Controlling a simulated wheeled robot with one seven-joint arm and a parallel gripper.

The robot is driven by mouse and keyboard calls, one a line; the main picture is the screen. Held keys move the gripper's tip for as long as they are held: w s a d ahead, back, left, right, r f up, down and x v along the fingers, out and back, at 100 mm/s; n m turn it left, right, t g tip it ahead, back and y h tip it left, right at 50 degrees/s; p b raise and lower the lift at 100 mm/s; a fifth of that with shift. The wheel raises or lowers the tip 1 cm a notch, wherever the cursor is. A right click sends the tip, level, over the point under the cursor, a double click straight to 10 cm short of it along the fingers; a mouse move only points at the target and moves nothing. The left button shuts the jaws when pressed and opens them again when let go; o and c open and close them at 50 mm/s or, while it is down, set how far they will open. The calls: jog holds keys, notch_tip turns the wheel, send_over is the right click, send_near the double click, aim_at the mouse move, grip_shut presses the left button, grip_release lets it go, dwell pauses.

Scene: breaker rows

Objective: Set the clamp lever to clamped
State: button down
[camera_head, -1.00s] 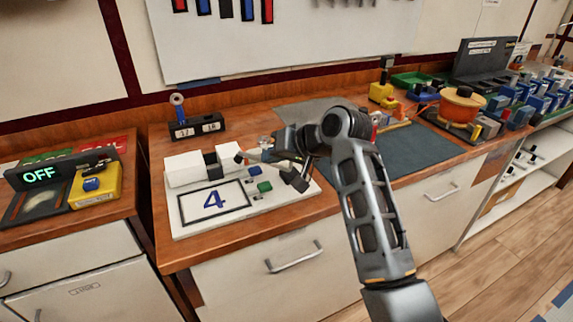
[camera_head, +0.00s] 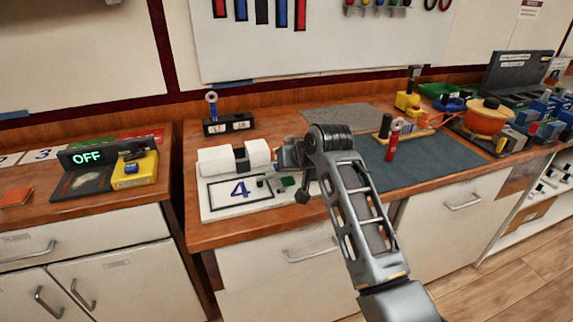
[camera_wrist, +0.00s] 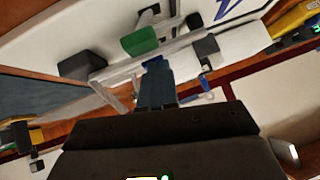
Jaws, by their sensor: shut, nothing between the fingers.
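I cannot tell for sure which part is the clamp lever. A grey bar crosses the wrist view near a dark block (camera_wrist: 82,64), which also shows at the board's right side in the head view (camera_head: 302,195). My gripper (camera_wrist: 155,62) is shut and empty, its tips close to the grey bar and green block (camera_wrist: 140,40). Contact is unclear. My wrist partly hides this spot in the head view.
A black stand (camera_head: 228,125) is behind the board. A dark mat (camera_head: 425,160) with a red cylinder (camera_head: 392,145) lies to the right. An orange pot (camera_head: 486,117) is farther right. A unit reading OFF (camera_head: 88,157) is on the left counter.

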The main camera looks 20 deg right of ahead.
jog(key=shift+r, duration=0.1)
dwell(0.3)
jog(key=shift+r+p, duration=0.35)
jog(key=shift+p, duration=0.05)
notch_tip(320, 180, up, 4)
jog(key=p, duration=0.3)
jog(key=shift+f, duration=0.15)
jog(key=a+b+v, duration=0.1)
jog(key=v, duration=0.8)
jog(key=shift+s+a+b, duration=0.2)
jog(key=shift+s+b, duration=0.1)
jog(key=shift+s, duration=0.1)
